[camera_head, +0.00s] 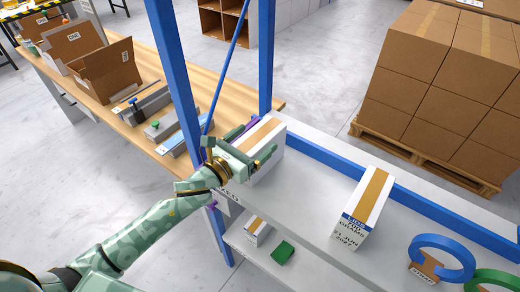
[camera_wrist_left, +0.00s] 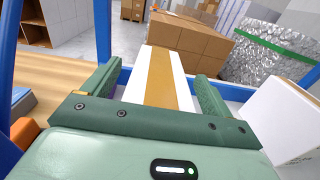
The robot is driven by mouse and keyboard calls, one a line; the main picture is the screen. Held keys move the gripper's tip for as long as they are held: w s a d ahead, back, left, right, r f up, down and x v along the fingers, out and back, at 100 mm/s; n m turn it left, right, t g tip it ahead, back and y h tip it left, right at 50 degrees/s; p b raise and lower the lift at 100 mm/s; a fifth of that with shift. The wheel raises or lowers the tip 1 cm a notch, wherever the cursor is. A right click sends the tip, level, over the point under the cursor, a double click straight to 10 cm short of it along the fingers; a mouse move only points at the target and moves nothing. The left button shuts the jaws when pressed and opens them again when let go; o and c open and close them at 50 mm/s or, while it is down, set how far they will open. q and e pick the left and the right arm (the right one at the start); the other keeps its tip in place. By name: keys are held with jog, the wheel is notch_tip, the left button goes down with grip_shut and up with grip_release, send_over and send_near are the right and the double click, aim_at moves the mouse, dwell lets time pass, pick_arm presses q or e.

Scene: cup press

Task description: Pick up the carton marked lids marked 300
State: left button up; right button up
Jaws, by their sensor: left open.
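A white carton with a tan tape strip (camera_head: 265,133) stands on the upper shelf, by the blue post. My left gripper (camera_head: 255,146) is open at its near end, with a finger along each side. In the left wrist view the carton (camera_wrist_left: 160,68) lies between the open fingers (camera_wrist_left: 155,90), and I cannot tell whether they touch it. Its near face is hidden, so I cannot read its marking. A second white carton (camera_head: 362,207) stands apart to the right. Its blue label seems to read LIDS, with a number like 200 and GRAMS below. My right gripper is not in view.
Blue posts (camera_head: 177,80) stand left of the gripper, and a blue rail (camera_head: 410,193) runs along the shelf's back. A small carton (camera_head: 257,231) and a green item (camera_head: 282,252) are on the lower shelf. Shelf between the cartons is bare.

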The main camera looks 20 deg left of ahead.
pick_arm(q)
jog(key=shift+w+d, duration=0.2)
jog(key=shift+w, duration=0.2)
jog(key=shift+s, duration=0.1)
jog(key=c, duration=1.6)
jog(key=shift+r, duration=0.1)
